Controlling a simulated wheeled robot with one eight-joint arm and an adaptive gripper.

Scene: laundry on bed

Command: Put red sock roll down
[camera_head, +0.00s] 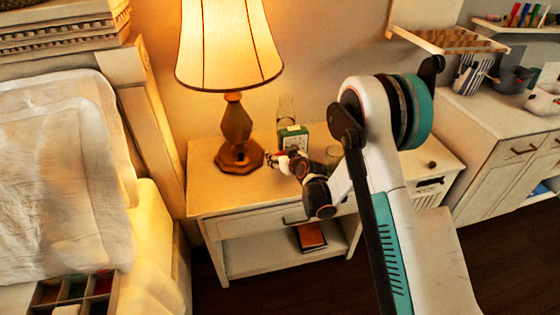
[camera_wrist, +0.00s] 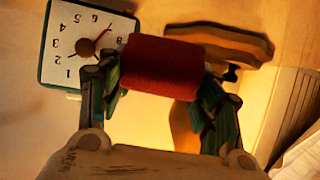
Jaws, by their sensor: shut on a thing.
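The red sock roll (camera_wrist: 160,64) is held between the two fingers of my gripper (camera_wrist: 160,82) in the wrist view. The gripper is shut on it. In the head view my gripper (camera_head: 275,159) is over the white nightstand (camera_head: 225,193), just right of the lamp's wooden base. The roll is too small or hidden to make out clearly there. I cannot tell whether the roll touches the nightstand top.
A lit lamp (camera_head: 233,118) stands close to the gripper. A green-framed clock (camera_head: 294,138) is behind the gripper; its dial shows in the wrist view (camera_wrist: 84,45). A clear glass vessel (camera_head: 286,106) stands behind it. The nightstand's front left top is clear.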

